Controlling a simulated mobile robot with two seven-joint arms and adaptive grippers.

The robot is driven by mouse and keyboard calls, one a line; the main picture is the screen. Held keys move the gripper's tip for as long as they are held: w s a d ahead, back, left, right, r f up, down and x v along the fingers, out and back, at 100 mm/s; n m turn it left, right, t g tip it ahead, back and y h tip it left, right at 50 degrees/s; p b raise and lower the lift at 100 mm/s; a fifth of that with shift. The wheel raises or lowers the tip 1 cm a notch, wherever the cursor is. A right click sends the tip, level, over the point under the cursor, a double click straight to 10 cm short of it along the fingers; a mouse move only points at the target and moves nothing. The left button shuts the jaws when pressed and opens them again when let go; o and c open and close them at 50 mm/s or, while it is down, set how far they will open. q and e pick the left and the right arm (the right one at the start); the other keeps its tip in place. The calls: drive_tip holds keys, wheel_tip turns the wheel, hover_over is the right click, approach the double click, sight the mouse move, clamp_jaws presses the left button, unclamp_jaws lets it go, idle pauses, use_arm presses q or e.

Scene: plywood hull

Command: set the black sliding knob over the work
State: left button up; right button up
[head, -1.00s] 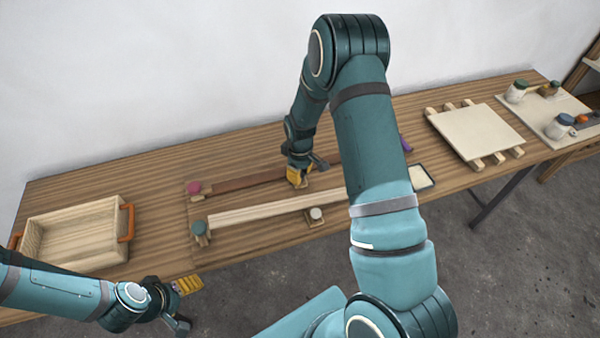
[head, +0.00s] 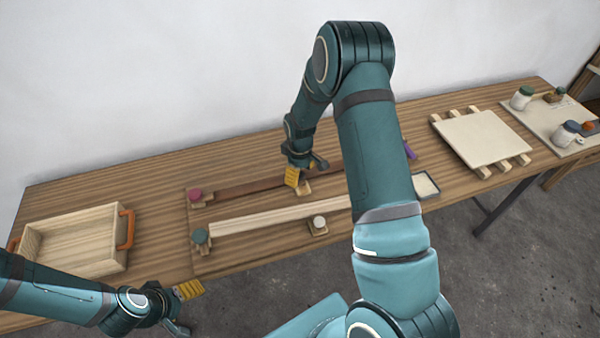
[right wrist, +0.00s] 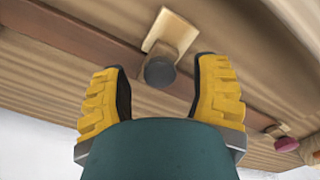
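The black knob (right wrist: 160,71) sits on a pale wooden block beside the dark brown strip (right wrist: 85,42) in the right wrist view. My right gripper (right wrist: 160,82) is open, with its yellow fingers apart on either side of the knob's near side; I see no contact. In the head view my right gripper (head: 304,172) is low over the dark strip (head: 245,187), and the pale block (head: 305,189) shows just below it. The knob itself is hidden there. My left gripper (head: 186,308) is open and empty near the table's front edge.
A pale strip (head: 275,214) lies in front of the dark one, with a white knob (head: 319,221) beside it. A pink knob (head: 195,195) and a green knob (head: 200,236) mark the strips' left ends. A wooden tray (head: 75,238) stands left; a pale board (head: 482,138) lies right.

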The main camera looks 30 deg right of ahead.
wheel_tip(320, 180, up, 12)
idle(0.6)
idle(0.5)
